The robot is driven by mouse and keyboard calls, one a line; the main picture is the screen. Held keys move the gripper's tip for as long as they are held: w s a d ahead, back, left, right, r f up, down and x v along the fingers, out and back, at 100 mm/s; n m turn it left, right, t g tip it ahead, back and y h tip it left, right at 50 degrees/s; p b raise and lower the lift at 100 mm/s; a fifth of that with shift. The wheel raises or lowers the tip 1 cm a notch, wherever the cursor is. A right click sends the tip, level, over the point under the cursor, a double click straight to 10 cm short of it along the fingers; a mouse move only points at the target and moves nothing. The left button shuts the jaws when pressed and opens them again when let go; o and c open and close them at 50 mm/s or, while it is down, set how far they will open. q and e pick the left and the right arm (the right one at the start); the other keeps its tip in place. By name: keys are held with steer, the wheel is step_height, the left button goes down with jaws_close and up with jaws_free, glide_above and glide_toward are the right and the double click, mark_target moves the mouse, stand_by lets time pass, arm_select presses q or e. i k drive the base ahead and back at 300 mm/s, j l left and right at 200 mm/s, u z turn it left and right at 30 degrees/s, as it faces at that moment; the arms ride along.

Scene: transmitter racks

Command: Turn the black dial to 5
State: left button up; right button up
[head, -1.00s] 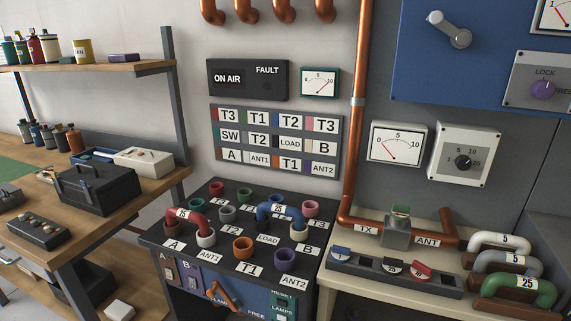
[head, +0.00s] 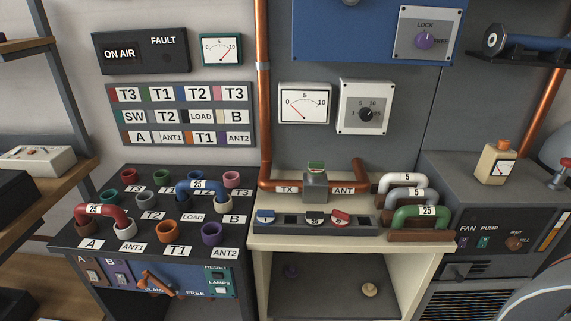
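The black dial (head: 366,114) is a small round knob on a white square panel (head: 376,88) fixed to the grey wall. Numbers stand around it: 5 and 10 near the top, others at the sides. The dial is too small to tell clearly where it points. A white meter (head: 304,104) with a red needle hangs just left of the panel; its needle leans to the low side. Neither of my grippers shows in the head view, and nothing touches the dial.
A black patch table (head: 70,236) stands left, a grey cabinet (head: 475,180) right. The space before the dial is clear.

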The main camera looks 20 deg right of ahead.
mark_target(366, 114)
steer(key=z, duration=1.25)
